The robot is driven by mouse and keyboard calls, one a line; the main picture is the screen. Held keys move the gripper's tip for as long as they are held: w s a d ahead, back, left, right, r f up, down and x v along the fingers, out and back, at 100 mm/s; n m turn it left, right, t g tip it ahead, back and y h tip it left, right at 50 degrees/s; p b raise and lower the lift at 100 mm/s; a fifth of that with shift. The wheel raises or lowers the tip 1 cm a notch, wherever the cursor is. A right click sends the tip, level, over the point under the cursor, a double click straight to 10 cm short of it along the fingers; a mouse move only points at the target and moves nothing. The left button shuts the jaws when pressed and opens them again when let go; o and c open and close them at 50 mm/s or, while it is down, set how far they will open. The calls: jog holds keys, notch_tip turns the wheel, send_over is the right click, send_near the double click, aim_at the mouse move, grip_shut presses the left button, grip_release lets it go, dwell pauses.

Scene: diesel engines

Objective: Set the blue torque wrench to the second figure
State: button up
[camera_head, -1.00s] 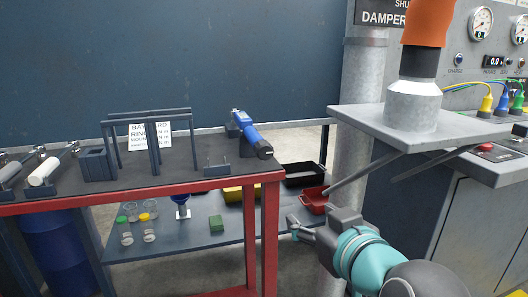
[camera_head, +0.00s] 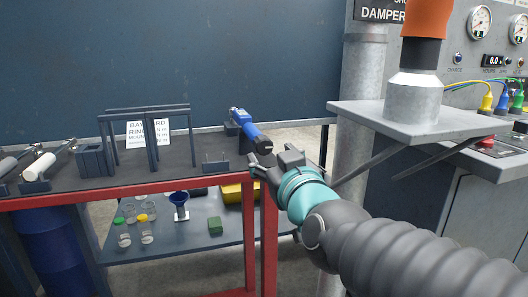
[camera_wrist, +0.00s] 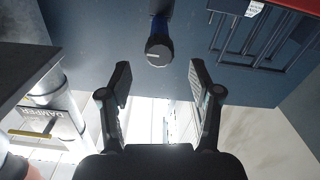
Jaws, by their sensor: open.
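The blue torque wrench (camera_head: 247,127) lies at the right end of the dark bench top, its blue body toward the back and its dark end at the front edge. In the wrist view the torque wrench (camera_wrist: 158,42) shows its dark round end, centred beyond the fingertips. My gripper (camera_head: 267,164) is at the bench's right front corner, close to the wrench's dark end. In the wrist view my gripper (camera_wrist: 158,76) is open and empty, with the wrench end ahead of the gap. Any figures on the wrench are too small to read.
A dark rack (camera_head: 150,140) with a sign stands left of the wrench. A red rail (camera_head: 130,191) edges the bench. A grey post (camera_head: 355,125) and a metal shelf (camera_head: 430,122) stand close on the right. The lower shelf (camera_head: 190,236) holds jars and a funnel.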

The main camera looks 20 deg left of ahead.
aim_at(265, 148)
jog(key=shift+x, duration=3)
jog(key=c, duration=1.1)
